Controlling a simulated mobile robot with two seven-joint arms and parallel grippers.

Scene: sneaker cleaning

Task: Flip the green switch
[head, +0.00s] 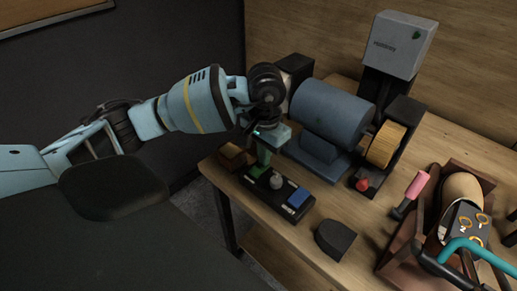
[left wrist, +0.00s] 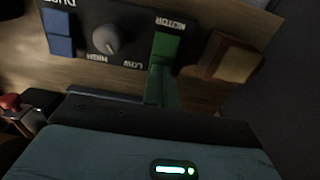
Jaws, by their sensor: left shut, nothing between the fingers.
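The green switch (left wrist: 166,48) is on a black control panel (left wrist: 135,50), by the upside-down word MOTOR in the left wrist view. My left gripper is shut and empty, pointing down at the switch. In the left wrist view its fingertips (left wrist: 162,82) are right at the switch's near edge; I cannot tell whether they touch it. My right gripper is not in view.
The panel also has a grey knob (head: 276,181) and a blue switch (head: 298,197). A brown block (head: 232,156) sits left of the panel. A blue-grey machine (head: 332,113) with a tan wheel (head: 386,144) stands behind. A dark block (head: 335,238) and a tray (head: 395,259) are to the right.

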